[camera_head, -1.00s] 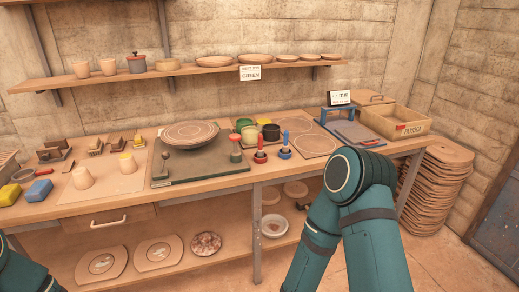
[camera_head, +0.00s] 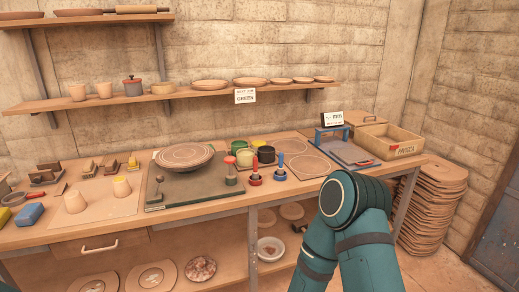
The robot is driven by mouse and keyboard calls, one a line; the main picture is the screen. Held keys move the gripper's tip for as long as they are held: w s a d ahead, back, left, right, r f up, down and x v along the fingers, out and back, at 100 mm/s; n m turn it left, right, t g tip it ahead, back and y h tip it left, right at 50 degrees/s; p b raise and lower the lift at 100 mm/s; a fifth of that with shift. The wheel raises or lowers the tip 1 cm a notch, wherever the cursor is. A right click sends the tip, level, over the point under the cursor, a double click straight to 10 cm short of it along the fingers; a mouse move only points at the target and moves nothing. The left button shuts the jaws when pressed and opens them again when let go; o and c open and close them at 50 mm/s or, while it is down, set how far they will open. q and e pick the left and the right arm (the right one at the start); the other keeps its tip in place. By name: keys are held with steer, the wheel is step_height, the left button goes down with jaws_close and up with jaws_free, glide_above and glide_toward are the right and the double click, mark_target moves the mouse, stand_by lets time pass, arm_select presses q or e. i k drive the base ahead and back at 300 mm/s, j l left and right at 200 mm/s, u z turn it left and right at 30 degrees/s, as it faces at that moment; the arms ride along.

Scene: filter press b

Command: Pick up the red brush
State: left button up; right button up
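Neither gripper is in view. Only my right arm's teal links show at lower right, in front of the bench, and nothing of mine touches the red tool.
Green, yellow and black cups (camera_head: 265,154) stand behind the red tool. A blue-framed press (camera_head: 345,147) and wooden crate (camera_head: 390,141) are to the right. A shelf (camera_head: 200,93) hangs above. Cups and blocks sit left.

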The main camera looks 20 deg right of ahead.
mark_target(255, 174)
steer(key=i+l+u, duration=0.3)
steer(key=l, duration=0.35)
steer(key=i+l+u, duration=0.15)
steer(key=l, duration=0.2)
steer(key=i+l+u, duration=0.15)
steer(key=l, duration=0.25)
